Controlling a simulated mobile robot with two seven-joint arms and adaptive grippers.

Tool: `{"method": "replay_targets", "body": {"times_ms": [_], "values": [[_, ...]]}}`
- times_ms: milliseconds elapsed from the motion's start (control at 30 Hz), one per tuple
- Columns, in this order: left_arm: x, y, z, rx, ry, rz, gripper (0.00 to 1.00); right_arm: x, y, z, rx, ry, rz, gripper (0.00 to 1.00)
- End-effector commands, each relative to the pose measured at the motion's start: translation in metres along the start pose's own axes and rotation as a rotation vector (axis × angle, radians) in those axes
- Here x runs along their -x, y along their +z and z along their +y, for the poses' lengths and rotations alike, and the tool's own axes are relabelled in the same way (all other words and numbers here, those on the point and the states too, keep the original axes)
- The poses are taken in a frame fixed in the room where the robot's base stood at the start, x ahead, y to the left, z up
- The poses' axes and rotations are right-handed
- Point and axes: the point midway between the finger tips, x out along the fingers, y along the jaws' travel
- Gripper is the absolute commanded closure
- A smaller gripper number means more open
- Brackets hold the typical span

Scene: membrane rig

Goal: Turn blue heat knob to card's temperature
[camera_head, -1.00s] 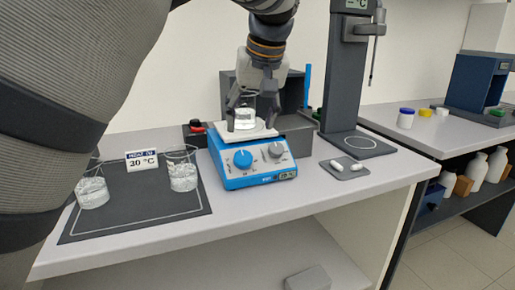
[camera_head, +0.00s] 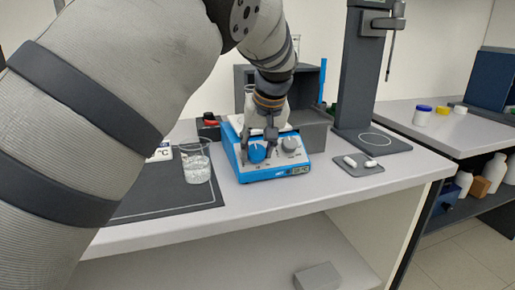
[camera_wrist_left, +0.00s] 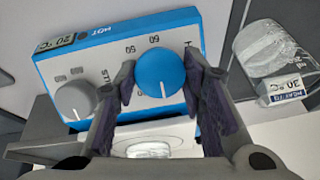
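The blue heat knob (camera_head: 257,153) is on the front panel of the blue-and-white hotplate (camera_head: 271,172). In the left wrist view the knob (camera_wrist_left: 160,74) has a white pointer line toward the bottom of the picture. My left gripper (camera_wrist_left: 159,64) is open, one finger on each side of the knob, with slight gaps showing. In the head view the left gripper (camera_head: 258,148) is in front of the panel. The card (camera_wrist_left: 285,88) reads 30 °C; in the head view it (camera_head: 160,153) is partly hidden by my arm. The display (camera_wrist_left: 55,43) is hard to read. My right gripper is not in view.
A grey knob (camera_wrist_left: 73,99) sits beside the blue one. A beaker (camera_wrist_left: 148,150) stands on the hotplate's top plate. Another beaker (camera_head: 195,163) stands on the dark mat (camera_head: 165,207) at left. A small tray (camera_head: 352,169) with white pieces lies at right.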

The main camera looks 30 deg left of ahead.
Motion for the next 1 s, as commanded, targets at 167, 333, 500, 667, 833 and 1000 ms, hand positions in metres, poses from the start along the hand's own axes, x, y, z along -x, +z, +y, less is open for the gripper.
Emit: {"method": "replay_targets", "body": {"times_ms": [167,333,500,667,833,1000], "values": [[-0.0002,0.0,-0.0001,-0.002,-0.001,0.0,0.91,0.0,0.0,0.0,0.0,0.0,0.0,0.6],[0.0,0.0,0.0,-0.034,-0.008,0.0,0.91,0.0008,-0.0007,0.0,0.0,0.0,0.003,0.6],[0.0001,0.0,0.0002,-0.122,-0.026,-0.001,0.91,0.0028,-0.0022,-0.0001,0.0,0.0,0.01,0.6],[0.0,0.0004,0.0007,-0.249,-0.052,-0.002,0.91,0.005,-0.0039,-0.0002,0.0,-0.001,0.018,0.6],[0.0,0.0003,0.0014,-0.392,-0.08,-0.001,0.91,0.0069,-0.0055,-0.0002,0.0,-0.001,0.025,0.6],[-0.0003,0.001,0.0019,-0.525,-0.108,-0.002,0.91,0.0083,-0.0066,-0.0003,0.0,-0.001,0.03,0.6]]}}
